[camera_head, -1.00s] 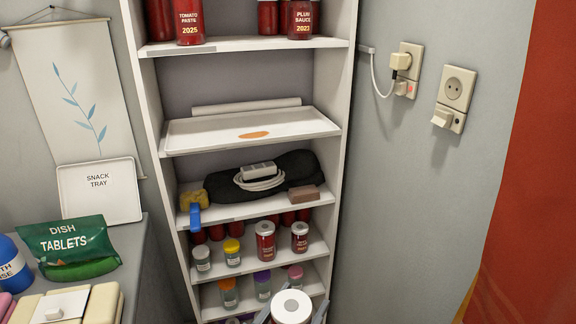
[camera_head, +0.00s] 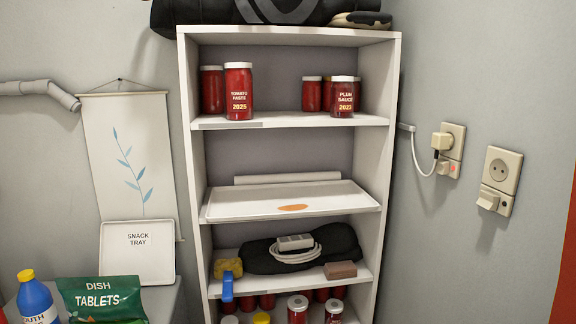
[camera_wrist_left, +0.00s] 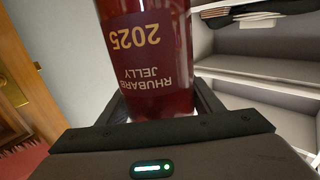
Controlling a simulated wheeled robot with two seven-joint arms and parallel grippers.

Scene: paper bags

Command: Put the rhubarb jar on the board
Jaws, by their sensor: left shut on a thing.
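The rhubarb jar (camera_wrist_left: 150,50), dark red with a "RHUBARB JELLY 2025" label, shows upside down in the left wrist view. My left gripper (camera_wrist_left: 150,108) is shut on it, with a finger on each side. Neither jar nor left gripper is in the head view. A flat white board with a low rim (camera_head: 240,207) lies on the middle shelf in the head view, with an orange-brown patch (camera_head: 292,207) on it and no jar standing on it. I cannot tell whether this is the task's board. My right gripper is not in view.
The shelf above holds several red jars, including tomato paste (camera_head: 239,92) and plum sauce (camera_head: 343,97). A white roll (camera_head: 287,179) lies behind the board. Below are a black bag (camera_head: 335,243), a sponge (camera_head: 229,266) and a brown block (camera_head: 341,270). Side walls bound the shelves.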

